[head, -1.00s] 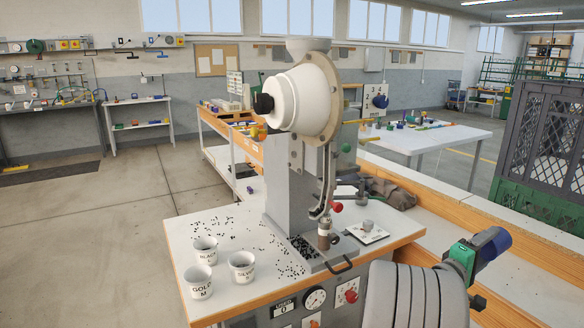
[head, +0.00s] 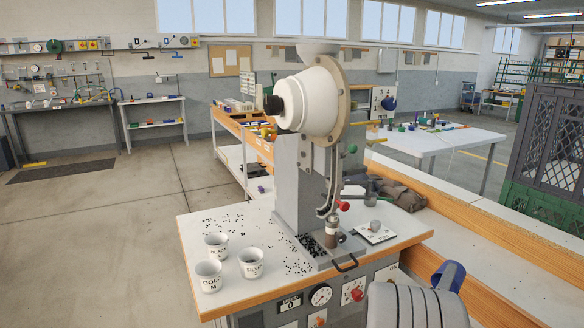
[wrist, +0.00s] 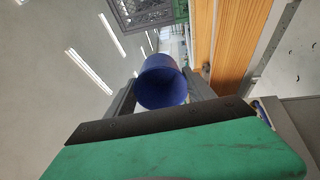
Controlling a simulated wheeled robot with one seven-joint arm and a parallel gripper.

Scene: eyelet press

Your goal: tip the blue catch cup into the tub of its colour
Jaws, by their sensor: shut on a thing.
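The blue catch cup (head: 451,272) shows at the lower right of the head view, beyond my grey arm link. In the wrist view my gripper (wrist: 160,88) is shut on the cup (wrist: 160,72), one finger on each side. The cup's round mouth faces the camera; its inside looks dark blue and I cannot make out any contents. My gripper is hidden behind my arm in the head view. White tubs stand at the left of the press table: one reading BLACK (head: 217,246), one reading GOLD (head: 209,276) and one reading SILVER (head: 251,264).
The white and grey eyelet press (head: 303,180) stands on the table (head: 262,286). Small black eyelets (head: 300,267) lie scattered near the tubs and press base. A wood-edged bench (head: 490,245) runs along the right, with a dark crate (head: 552,145) behind it.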

